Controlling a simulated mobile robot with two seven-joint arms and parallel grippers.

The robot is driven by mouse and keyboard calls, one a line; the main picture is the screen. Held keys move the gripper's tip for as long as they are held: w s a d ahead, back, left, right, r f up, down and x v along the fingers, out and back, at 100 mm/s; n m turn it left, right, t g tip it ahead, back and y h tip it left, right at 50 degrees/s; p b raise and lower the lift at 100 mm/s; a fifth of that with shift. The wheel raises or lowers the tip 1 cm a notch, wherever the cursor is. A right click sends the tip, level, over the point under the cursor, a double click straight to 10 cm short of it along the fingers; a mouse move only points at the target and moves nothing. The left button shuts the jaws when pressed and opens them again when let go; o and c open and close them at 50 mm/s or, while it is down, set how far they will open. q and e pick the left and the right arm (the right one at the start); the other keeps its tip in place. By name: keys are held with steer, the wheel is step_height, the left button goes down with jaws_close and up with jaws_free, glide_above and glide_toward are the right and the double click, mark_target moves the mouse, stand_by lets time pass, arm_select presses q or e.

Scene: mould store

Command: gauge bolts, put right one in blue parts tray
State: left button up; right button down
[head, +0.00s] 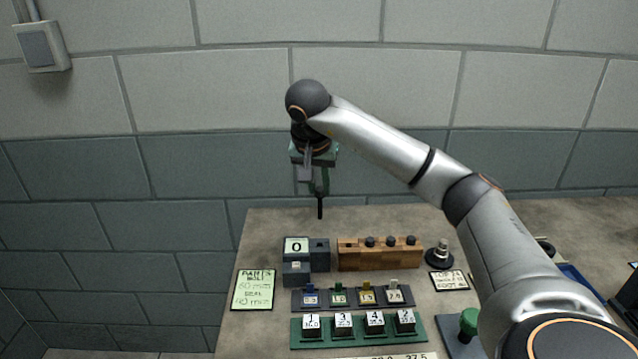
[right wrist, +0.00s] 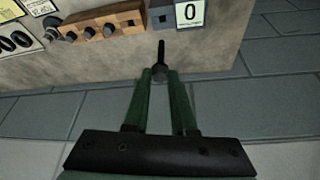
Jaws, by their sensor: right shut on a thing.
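My right gripper (head: 319,184) is shut on a dark bolt (head: 320,208), which hangs upright above the back of the bench. In the right wrist view the green fingers (right wrist: 160,76) hold the bolt (right wrist: 161,50) by its head. A wooden block (head: 380,262) below holds 3 dark bolts (head: 391,242); its left end bears none. The grey gauge (head: 319,254), with a display (head: 297,246) reading 0, stands left of the block. A blue tray (head: 578,280) shows partly behind my right arm. My left gripper is out of view.
A blue-grey rack (head: 352,300) and a green rack (head: 358,332) with numbered blocks stand in front. A written card (head: 253,289) lies at the left. A dark-based stand (head: 439,256) is right of the block. The wall is close behind.

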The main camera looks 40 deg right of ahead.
mark_target(319, 191)
steer(key=shift+r+p, duration=1.5)
steer(key=shift+r, duration=0.35)
